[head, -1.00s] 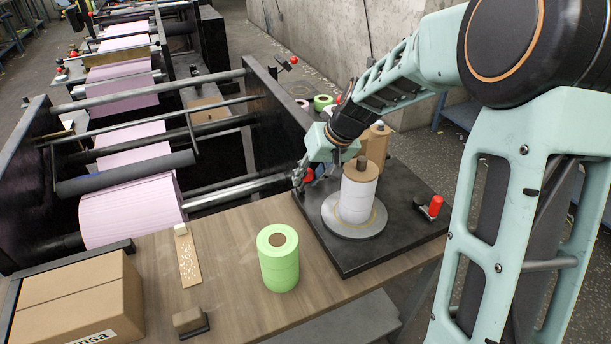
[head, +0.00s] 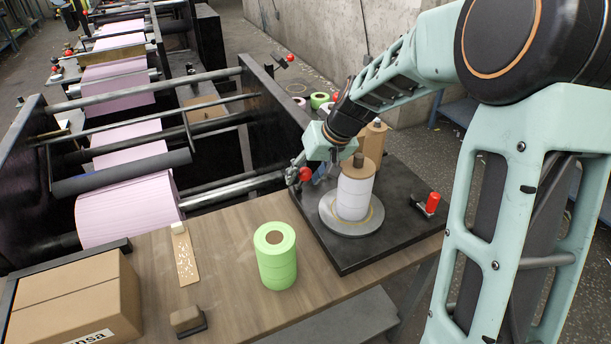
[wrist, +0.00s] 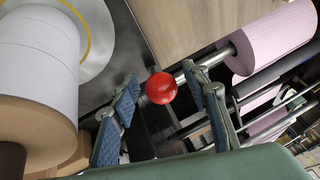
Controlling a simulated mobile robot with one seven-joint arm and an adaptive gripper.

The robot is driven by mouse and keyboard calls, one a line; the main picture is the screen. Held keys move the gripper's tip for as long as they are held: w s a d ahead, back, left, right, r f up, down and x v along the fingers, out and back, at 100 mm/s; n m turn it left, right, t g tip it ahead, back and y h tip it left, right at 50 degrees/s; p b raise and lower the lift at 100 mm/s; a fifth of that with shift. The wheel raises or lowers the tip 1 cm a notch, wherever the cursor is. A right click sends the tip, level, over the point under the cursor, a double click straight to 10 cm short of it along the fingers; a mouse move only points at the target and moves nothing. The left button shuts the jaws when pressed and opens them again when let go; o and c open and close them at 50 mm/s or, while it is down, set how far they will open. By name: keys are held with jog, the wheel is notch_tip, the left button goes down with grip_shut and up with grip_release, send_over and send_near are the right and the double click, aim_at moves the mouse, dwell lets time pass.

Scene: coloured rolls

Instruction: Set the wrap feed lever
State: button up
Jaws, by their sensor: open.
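A red ball knob (head: 305,174) is at the back left edge of the black machine plate (head: 345,258), and looks like a lever's end. The wrist view shows the knob (wrist: 161,88) between my gripper's two blue-padded fingers, with gaps to both pads. My gripper (head: 298,172) is open and empty around or just short of it; the depth is hard to judge. The lever's shaft is mostly hidden behind the knob. A second red handle (head: 432,202) stands at the plate's right side. Neither carries a label I can read.
A white wrap roll (head: 355,197) on a grey turntable (head: 330,222) stands close right of my gripper. A green roll stack (head: 276,262), a cardboard box (head: 70,300) and a small block (head: 187,318) are on the wooden table. A pink web machine (head: 130,208) lies left.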

jog(key=v, duration=1.2)
